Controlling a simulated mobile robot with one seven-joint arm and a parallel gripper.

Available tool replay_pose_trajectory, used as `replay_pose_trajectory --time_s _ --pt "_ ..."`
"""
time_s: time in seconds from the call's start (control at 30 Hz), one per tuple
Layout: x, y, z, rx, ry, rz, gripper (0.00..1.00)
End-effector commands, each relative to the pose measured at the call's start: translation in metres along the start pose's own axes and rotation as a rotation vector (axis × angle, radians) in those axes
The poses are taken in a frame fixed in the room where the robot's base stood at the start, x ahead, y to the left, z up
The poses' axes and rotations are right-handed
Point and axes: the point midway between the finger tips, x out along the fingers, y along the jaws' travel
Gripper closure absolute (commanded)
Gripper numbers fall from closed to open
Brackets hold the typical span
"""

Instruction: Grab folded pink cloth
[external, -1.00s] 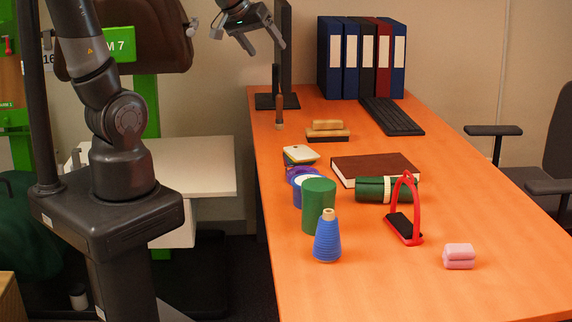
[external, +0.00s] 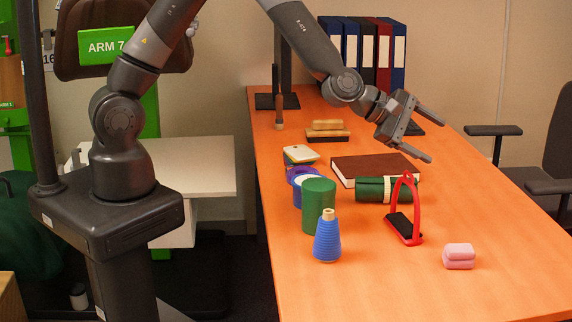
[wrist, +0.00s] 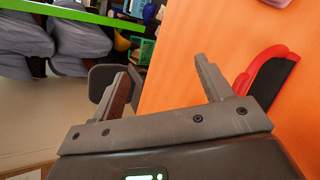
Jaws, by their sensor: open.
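The folded pink cloth (external: 459,256) lies on the orange table near its right front part, to the right of the red stand. My gripper (external: 437,138) is open and empty, held above the table's right side, behind and above the cloth. Its two fingers also show spread apart in the wrist view (wrist: 165,80), with nothing between them.
A red stand with a black piece (external: 406,228) stands left of the cloth. A green roll (external: 370,189), brown book (external: 350,167), blue cone (external: 327,240) and green cylinder (external: 319,205) are further left. The tabletop (external: 400,285) in front is clear.

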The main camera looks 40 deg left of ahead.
Motion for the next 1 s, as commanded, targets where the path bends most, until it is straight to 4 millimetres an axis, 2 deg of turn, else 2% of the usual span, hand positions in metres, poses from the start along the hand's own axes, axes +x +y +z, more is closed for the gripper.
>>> replay_pose_trajectory --time_s 0.03,0.2,0.43,0.53,0.67,1.0 --pt "0.014 -0.018 0.011 -0.082 -0.019 -0.001 0.28" --pt "0.047 -0.067 0.043 -0.392 -0.065 0.022 0.28" --pt "0.074 -0.127 0.069 -0.765 -0.081 0.051 0.28" --pt "0.079 -0.142 0.074 -0.866 -0.077 0.063 0.28" --pt "0.083 -0.152 0.076 -0.930 -0.075 0.073 0.28" --pt "0.107 -0.191 0.048 -0.938 -0.073 0.073 0.28"
